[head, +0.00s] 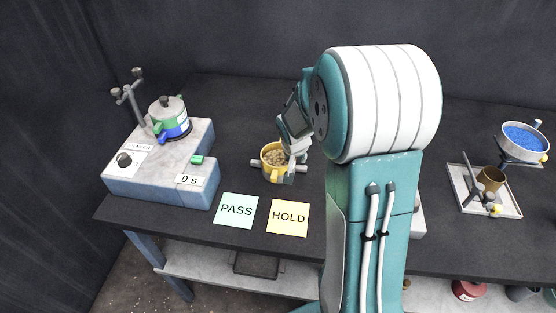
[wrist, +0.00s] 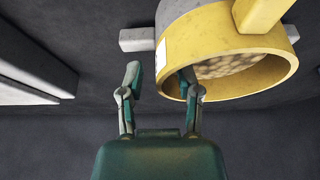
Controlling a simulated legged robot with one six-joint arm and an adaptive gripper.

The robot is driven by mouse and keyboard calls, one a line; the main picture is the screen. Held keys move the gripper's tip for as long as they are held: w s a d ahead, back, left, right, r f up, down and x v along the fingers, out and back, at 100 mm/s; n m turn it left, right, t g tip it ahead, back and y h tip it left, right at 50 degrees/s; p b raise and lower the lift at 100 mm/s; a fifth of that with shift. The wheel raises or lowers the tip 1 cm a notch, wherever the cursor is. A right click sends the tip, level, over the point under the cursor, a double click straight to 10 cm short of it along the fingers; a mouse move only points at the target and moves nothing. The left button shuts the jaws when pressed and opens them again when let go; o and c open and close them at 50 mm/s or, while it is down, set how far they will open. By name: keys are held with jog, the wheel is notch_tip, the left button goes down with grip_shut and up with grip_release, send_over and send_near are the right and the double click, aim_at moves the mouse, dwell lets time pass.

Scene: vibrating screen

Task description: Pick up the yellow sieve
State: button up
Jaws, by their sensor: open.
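The yellow sieve (head: 273,161) sits on the dark table left of my arm in the head view. It is a round yellow ring holding brownish grains, with a yellow handle and pale side lugs. The wrist view shows the sieve (wrist: 222,50) large at the upper right. My gripper (wrist: 163,84) is open, its two fingers apart. The left finger is clear of the sieve. In the head view my gripper (head: 291,170) is at the sieve's right side, partly hiding it.
A grey-blue shaker machine (head: 165,165) with a green and blue sieve stack (head: 170,120) stands at left. PASS (head: 236,209) and HOLD (head: 288,217) cards lie at the front edge. A tray (head: 503,205) and a blue-filled sieve (head: 523,138) stand at right.

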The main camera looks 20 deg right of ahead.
jog(key=shift+d, duration=0.1)
jog(key=shift+c, duration=0.7)
grip_shut()
jog(key=shift+a, duration=0.2)
